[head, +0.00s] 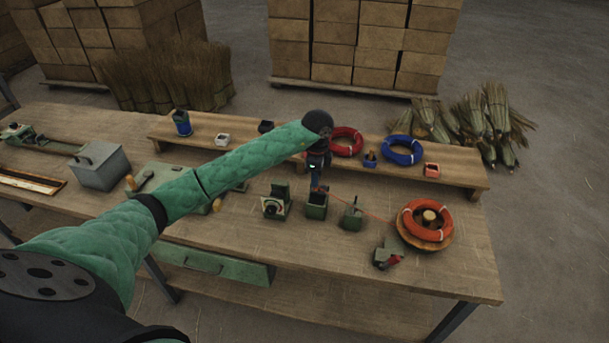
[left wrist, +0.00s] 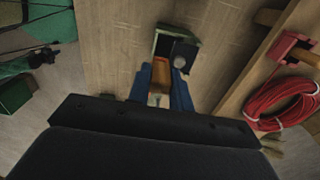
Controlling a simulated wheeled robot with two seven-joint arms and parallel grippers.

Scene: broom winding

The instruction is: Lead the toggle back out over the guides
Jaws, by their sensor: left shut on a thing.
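My left gripper (head: 316,186) hangs from above over the middle one of three small green bench fixtures (head: 316,206). In the left wrist view its two blue fingers (left wrist: 160,88) are shut on a brown wooden piece, which looks like the toggle (left wrist: 160,74). A green block with a dark plate (left wrist: 176,42) lies just beyond the fingertips; I cannot tell if they touch. The other fixtures stand to the left (head: 275,205) and right (head: 352,216). A thin red line (head: 372,215) runs from near the gripper toward the red-orange coil (head: 427,221) on a wooden reel. My right gripper is not in view.
A raised shelf (head: 455,176) along the back holds a red coil (head: 346,142), a blue coil (head: 402,150) and small cups. A grey box (head: 100,166) stands at left. The front right bench top is mostly clear.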

